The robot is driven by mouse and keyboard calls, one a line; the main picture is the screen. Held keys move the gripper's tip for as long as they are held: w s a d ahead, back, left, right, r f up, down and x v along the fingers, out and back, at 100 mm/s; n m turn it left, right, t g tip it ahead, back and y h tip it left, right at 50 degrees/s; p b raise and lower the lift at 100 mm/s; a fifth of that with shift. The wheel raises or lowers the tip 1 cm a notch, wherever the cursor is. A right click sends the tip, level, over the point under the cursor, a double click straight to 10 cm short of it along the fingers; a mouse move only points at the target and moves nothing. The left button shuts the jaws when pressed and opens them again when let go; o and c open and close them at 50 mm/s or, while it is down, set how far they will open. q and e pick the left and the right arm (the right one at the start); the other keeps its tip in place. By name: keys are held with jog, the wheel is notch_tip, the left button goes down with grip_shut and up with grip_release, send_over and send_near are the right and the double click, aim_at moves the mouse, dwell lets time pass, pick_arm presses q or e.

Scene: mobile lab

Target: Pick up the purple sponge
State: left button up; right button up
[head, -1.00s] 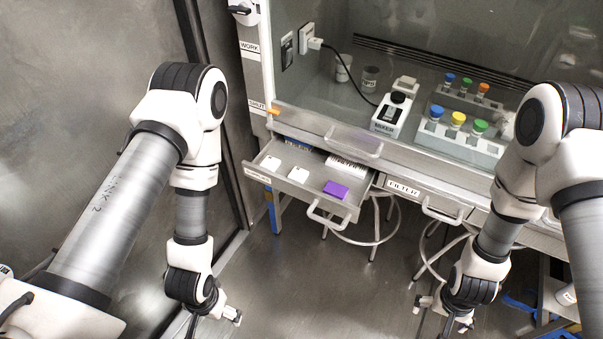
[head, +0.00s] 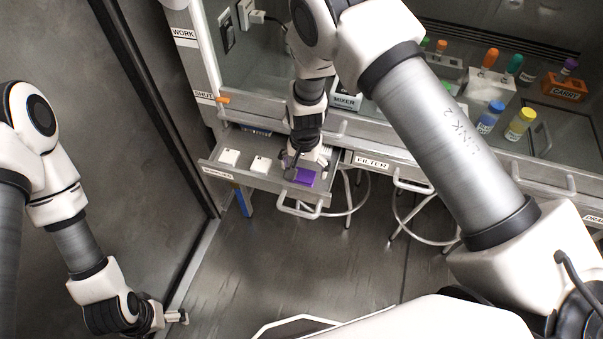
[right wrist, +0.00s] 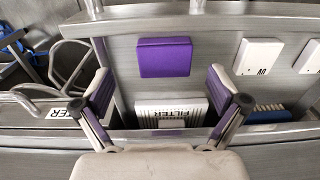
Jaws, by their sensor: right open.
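The purple sponge (head: 305,176) lies in the open drawer (head: 213,168), near its right front corner. In the right wrist view the sponge (right wrist: 165,57) lies flat on the drawer's grey surface, just beyond and between the fingertips. My right gripper (head: 306,163) is over the drawer at the sponge; its two fingers (right wrist: 167,82) are spread apart with nothing between them. The head view hides part of the sponge behind this gripper. My left gripper (head: 180,318) hangs low at the left over the floor, away from the drawer; its jaws are too small to judge.
White blocks (head: 261,165) lie left of the sponge in the drawer. A white box labelled FILTER (right wrist: 172,108) sits in the drawer behind the sponge. The drawer handle (head: 298,208) sticks out in front. A stool (head: 352,205) stands below. The cabinet above holds colour-capped bottles (head: 520,124).

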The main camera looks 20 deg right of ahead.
aim_at(302, 174)
jog(key=f, duration=0.1)
jog(key=w+f, duration=0.1)
jog(key=f, duration=0.1)
jog(key=shift+a+f, duration=0.1)
jog(key=shift+w+f, duration=0.15)
jog(key=shift+f, duration=0.05)
jog(key=shift+s+r, duration=0.2)
jog(key=shift+s, duration=0.05)
jog(key=c, duration=0.3)
jog(key=shift+s+r, duration=0.1)
jog(key=c, duration=0.6)
pick_arm(q)
jog(key=shift+w+r, duration=0.1)
jog(key=shift+w, duration=0.25)
pick_arm(e)
jog(key=shift+c, duration=0.4)
